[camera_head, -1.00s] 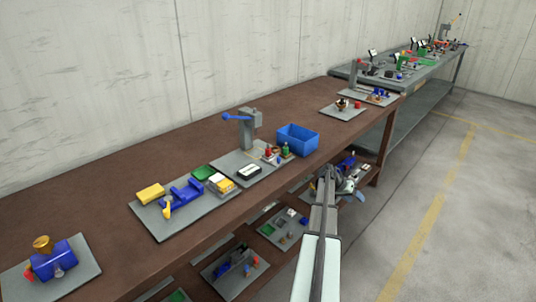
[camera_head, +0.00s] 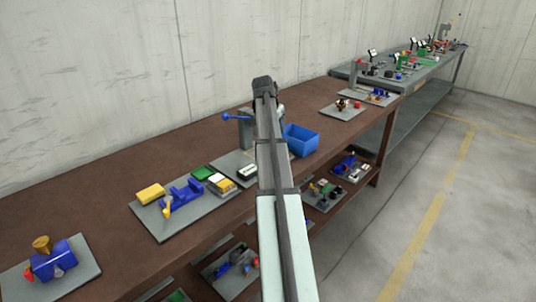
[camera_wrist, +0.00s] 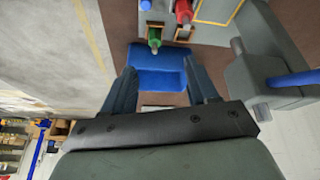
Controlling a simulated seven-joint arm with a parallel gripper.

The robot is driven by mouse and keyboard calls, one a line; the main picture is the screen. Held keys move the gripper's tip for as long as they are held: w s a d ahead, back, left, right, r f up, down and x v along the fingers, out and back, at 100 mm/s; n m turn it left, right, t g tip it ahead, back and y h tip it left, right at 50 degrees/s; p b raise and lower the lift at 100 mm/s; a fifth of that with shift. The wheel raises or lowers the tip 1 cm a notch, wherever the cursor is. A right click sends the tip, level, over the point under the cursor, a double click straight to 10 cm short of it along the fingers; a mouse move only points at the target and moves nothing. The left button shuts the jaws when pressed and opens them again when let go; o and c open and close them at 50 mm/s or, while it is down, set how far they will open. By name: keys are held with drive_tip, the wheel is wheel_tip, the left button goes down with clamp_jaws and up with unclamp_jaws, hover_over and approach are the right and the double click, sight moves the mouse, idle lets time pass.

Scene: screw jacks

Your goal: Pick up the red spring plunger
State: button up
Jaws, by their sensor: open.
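The red spring plunger (camera_wrist: 183,12) shows near the top edge of the wrist view, partly cut off, with a grey tip. It is by a small tan square holder (camera_wrist: 184,34). In the head view my arm hides it. My gripper (camera_wrist: 159,66) is open and empty, its two fingers spread either side of the blue bin in the wrist picture. The red plunger lies beyond the fingertips, toward the top. In the head view the end of my arm is over the bench by the grey press; the fingers cannot be made out there.
A green plunger (camera_wrist: 154,37) is left of the red one. The open blue bin (camera_head: 301,140) stands right of my arm. A grey press with a blue handle (camera_head: 235,118) stands left of it and shows at the right of the wrist view (camera_wrist: 262,75). A blue vise (camera_head: 182,193) is further left.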

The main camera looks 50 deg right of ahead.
drive_tip(key=w+a+r, duration=0.2)
drive_tip(key=w+a, duration=0.1)
drive_tip(key=a, duration=0.1)
drive_tip(key=shift+n+t+y, duration=0.3)
drive_tip(key=x, duration=1.3)
drive_tip(key=shift+s+d+f, duration=0.1)
drive_tip(key=shift+d+f, duration=0.1)
drive_tip(key=shift+f, duration=0.05)
drive_tip(key=shift+c, duration=0.3)
clamp_jaws()
